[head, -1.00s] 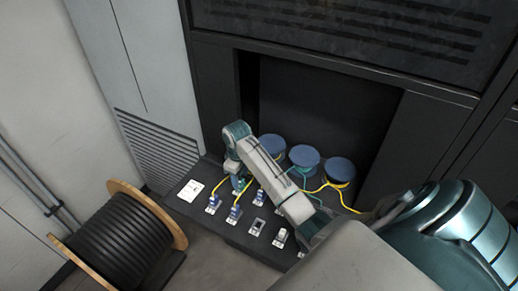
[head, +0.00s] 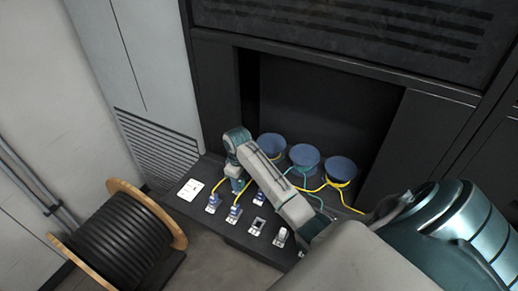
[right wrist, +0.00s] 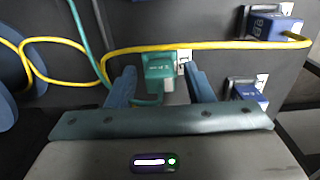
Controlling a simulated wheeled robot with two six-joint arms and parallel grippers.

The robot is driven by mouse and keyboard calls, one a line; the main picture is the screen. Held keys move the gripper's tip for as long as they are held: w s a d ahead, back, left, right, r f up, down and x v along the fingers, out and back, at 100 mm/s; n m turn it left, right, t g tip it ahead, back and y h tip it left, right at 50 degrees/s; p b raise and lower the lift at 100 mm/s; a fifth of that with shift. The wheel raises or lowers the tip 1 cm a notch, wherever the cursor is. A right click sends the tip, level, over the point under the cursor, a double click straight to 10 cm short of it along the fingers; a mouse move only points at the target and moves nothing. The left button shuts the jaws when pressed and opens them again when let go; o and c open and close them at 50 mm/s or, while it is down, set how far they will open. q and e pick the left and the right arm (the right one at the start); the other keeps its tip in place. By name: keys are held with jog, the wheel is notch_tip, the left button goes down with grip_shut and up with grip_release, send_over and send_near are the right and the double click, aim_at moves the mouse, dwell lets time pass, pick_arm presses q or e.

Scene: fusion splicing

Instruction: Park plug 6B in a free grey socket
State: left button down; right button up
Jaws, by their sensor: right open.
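A green plug (right wrist: 159,68) with a teal cable and a small white label sits between my right gripper's two blue fingers in the right wrist view. The label is too small to read, so I cannot tell if it is plug 6B. My right gripper (right wrist: 163,84) is open around it, with a finger on each side. In the head view the right gripper (head: 238,185) is low over the dark bench. A grey socket (head: 258,226) with a dark, empty-looking opening is on the bench. My left gripper is not in view.
Two blue plugs (head: 213,203) (head: 235,213) with yellow cables stand in the bench row. A pale block (head: 281,237) stands right of the grey socket. Blue spools (head: 305,157) stand behind. A yellow cable (right wrist: 130,48) runs behind the green plug.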

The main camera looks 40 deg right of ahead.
jog(key=shift+p, duration=0.3)
jog(key=shift+c, duration=0.2)
dwell(0.4)
grip_shut()
jog(key=shift+r, duration=3)
jog(key=shift+w, duration=0.1)
